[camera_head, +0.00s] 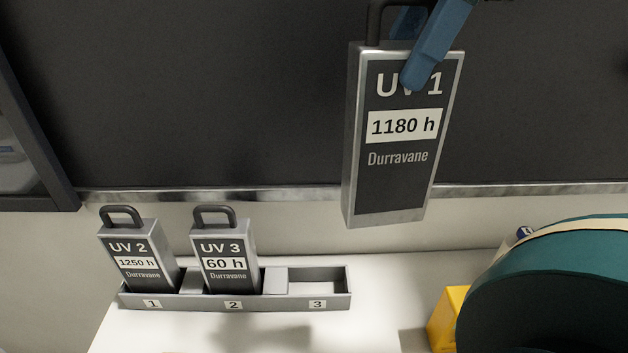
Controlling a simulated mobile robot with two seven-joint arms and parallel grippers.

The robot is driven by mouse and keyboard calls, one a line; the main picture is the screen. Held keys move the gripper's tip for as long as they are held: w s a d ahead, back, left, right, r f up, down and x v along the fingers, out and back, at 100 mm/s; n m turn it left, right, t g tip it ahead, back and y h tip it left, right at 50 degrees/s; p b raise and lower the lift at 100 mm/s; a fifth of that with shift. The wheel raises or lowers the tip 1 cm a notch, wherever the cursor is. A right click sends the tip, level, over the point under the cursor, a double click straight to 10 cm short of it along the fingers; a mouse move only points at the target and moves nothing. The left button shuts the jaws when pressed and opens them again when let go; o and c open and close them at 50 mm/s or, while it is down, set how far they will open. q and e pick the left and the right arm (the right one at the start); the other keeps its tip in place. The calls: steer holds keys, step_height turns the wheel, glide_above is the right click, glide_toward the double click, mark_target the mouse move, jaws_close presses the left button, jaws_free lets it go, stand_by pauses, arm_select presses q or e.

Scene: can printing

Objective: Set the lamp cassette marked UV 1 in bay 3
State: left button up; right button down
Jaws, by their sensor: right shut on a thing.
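The lamp cassette marked UV 1 (397,185), grey with a dark face and a "1180 h" label, hangs upright in the air at the upper middle right. My right gripper (412,70), with blue fingers, is shut on it near its top handle and covers part of the marking. The grey rack (190,303) stands on the white surface at the lower left, with bays numbered 1 to 3. Bay 3 (318,283) is empty; the held cassette is above it and to its right. My left gripper is not in view.
The UV 2 cassette (138,255) stands in bay 1 and the UV 3 cassette (225,250) in bay 2, both with handles up. A large dark green round object (560,290) and a yellow object (446,315) stand at the lower right. A dark panel (220,90) fills the back.

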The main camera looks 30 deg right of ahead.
steer(key=w+f, duration=0.3)
steer(key=f, duration=0.6)
steer(key=w+a+f+b, duration=0.1)
steer(key=w+f, duration=0.2)
steer(key=f, duration=0.6)
steer(key=w+a+f+m+b, duration=0.1)
steer(key=w+f, duration=0.2)
steer(key=f, duration=0.6)
steer(key=shift+w+f+t, duration=0.3)
steer(key=shift+w, duration=0.05)
steer(key=shift+a, duration=0.1)
steer(key=shift+f+b, duration=0.15)
steer(key=shift+b, duration=0.2)
steer(key=c, duration=1.4)
jaws_free()
steer(key=shift+f, duration=0.15)
steer(key=o, duration=0.5)
